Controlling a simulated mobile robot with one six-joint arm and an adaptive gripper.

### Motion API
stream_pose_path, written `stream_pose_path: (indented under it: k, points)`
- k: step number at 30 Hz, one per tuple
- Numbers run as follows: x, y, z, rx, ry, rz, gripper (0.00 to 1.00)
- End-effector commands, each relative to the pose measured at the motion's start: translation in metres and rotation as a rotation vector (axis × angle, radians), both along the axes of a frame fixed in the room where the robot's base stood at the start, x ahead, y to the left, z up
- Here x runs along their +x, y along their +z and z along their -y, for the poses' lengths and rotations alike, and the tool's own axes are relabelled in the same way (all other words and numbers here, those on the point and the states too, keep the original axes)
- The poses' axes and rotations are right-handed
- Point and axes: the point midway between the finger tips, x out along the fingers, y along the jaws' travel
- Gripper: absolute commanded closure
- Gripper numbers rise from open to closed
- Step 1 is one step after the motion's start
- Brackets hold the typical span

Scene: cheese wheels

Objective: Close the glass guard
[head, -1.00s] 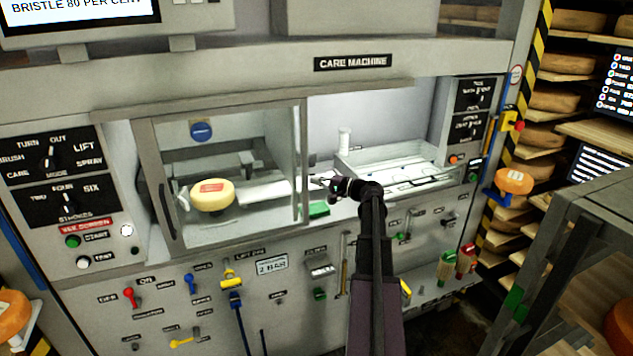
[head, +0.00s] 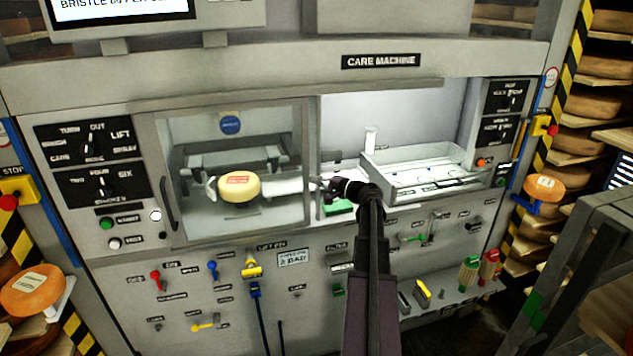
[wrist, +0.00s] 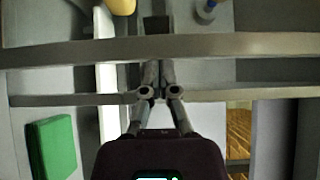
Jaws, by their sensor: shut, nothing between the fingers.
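The glass guard (head: 296,165) is a clear pane in a grey frame over the left part of the care machine's opening. The right part of the opening is uncovered. A dark upright handle (head: 170,204) is on the guard's left side. A yellow cheese wheel (head: 239,187) with a red label shows behind the glass. My gripper (head: 324,185) is shut and empty beside the guard's right frame edge. In the wrist view, my fingers (wrist: 153,72) point at a long grey bar (wrist: 230,46), seemingly the guard's frame. I cannot tell whether they touch it.
A green block (head: 338,206) lies below my gripper, also in the wrist view (wrist: 51,147). A white tray (head: 375,177) and a white cylinder (head: 370,138) stand in the open right part. Knobs and levers cover the panel below. A grey frame (head: 590,230) stands at the right.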

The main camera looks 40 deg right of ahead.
Motion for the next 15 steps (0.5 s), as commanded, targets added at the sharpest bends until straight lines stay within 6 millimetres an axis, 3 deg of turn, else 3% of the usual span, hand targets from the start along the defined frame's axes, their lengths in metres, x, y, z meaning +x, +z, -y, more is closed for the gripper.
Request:
stream_pose_path:
  k: [15]
  points:
    - [-0.005,0.0,0.006,0.002,0.006,0.002,1.0]
